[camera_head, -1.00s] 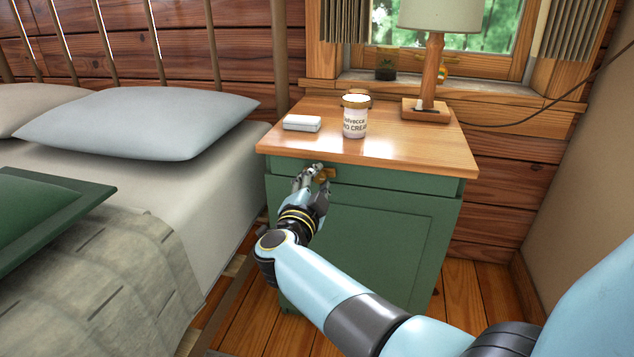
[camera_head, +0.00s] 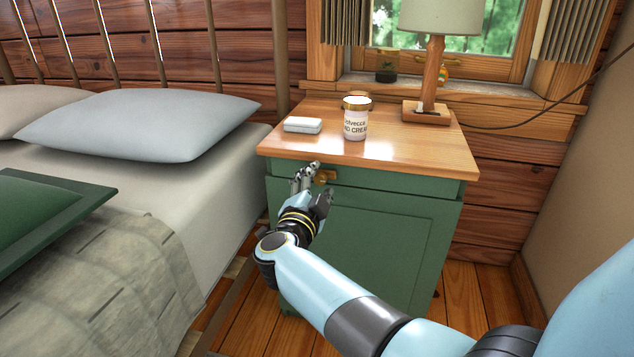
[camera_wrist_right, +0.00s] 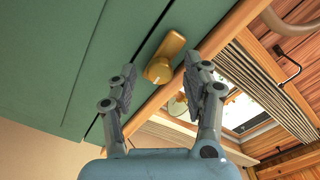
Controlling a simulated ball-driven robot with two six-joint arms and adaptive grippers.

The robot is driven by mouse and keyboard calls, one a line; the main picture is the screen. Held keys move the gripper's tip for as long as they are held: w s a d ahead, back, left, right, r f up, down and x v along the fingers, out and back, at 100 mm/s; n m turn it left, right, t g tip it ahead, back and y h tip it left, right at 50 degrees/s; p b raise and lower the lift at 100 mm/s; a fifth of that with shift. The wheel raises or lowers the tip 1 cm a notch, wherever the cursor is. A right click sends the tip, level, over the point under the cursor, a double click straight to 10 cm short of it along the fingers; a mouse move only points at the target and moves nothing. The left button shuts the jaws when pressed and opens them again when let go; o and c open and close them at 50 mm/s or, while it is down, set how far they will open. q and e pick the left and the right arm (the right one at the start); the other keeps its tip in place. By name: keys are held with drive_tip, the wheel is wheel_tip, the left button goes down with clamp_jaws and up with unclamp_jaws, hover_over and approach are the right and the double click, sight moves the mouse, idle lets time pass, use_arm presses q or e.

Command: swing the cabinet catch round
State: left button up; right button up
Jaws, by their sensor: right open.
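The green cabinet (camera_head: 380,235) is a bedside cabinet with a wooden top. Its brass catch (camera_head: 325,176) sits near the top of the front, just under the top's edge. My right gripper (camera_head: 316,180) is at the catch's left in the head view. In the wrist view the open fingers (camera_wrist_right: 160,83) stand on either side of the knob's line, apart from it. My left gripper is out of view.
On the wooden top (camera_head: 400,150) stand a labelled cream jar (camera_head: 355,120), a small white box (camera_head: 303,125) and a lamp (camera_head: 430,75). The bed (camera_head: 200,185) is close on the left, with a green tray (camera_head: 45,215) on it. A wall stands at the right.

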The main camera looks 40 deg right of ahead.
wheel_tip(320, 180, up, 10)
idle(0.4)
